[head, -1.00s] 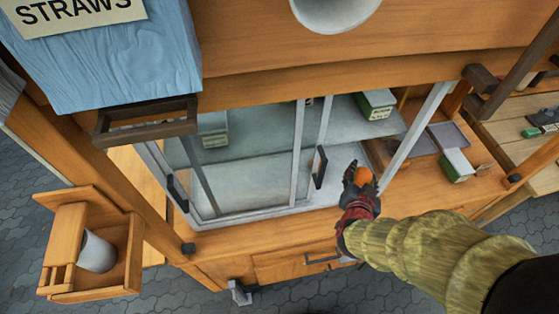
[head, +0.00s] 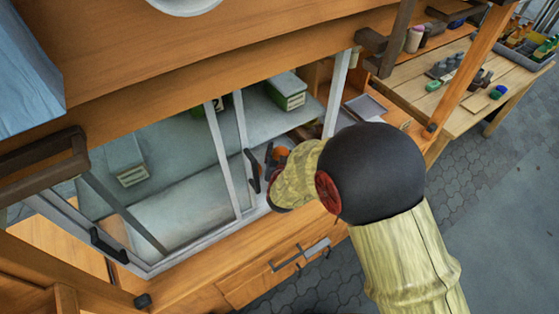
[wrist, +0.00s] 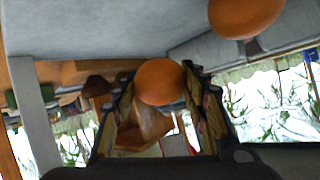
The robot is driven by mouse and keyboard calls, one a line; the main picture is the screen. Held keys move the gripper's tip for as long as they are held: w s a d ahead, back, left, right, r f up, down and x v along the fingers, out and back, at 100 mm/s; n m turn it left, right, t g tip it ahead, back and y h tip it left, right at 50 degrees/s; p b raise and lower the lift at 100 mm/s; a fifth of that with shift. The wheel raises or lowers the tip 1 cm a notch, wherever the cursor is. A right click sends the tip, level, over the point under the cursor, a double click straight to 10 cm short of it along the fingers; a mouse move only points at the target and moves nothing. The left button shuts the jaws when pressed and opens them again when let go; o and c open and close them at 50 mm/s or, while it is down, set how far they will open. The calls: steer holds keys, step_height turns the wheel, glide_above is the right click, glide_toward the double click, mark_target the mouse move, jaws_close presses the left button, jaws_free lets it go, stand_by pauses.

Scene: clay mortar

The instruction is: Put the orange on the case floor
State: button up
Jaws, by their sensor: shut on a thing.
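The orange (head: 282,153) is held by my gripper (head: 273,158) at the open right part of the glass case, beside the sliding door's dark handle (head: 252,171). My forearm hides much of the gripper. In the wrist view the orange (wrist: 160,82) sits between the two dark fingers, which are shut on it. A second round orange thing (wrist: 243,15) shows at the top right of that view, apart from the fingers; I cannot tell if it is another fruit or a reflection. The grey case floor (head: 185,215) shows through the glass at left.
Green-and-white boxes (head: 287,92) stand on the case's grey shelf. The frame post (head: 339,92) bounds the opening on the right. A grey tray (head: 369,107) lies on the wooden counter beyond it. A side table (head: 470,85) with small items stands at the right.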

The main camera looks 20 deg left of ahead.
steer(key=shift+w+a+f, duration=0.2)
steer(key=shift+w+f, duration=0.05)
steer(key=shift+f, duration=0.15)
steer(key=shift+f+b, duration=0.65)
steer(key=shift+f, duration=0.8)
steer(key=shift+f, duration=0.2)
steer(key=o, duration=1.2)
steer(key=shift+r, duration=0.25)
steer(key=p+v, duration=0.2)
steer(key=v, duration=1)
steer(key=shift+f, duration=0.15)
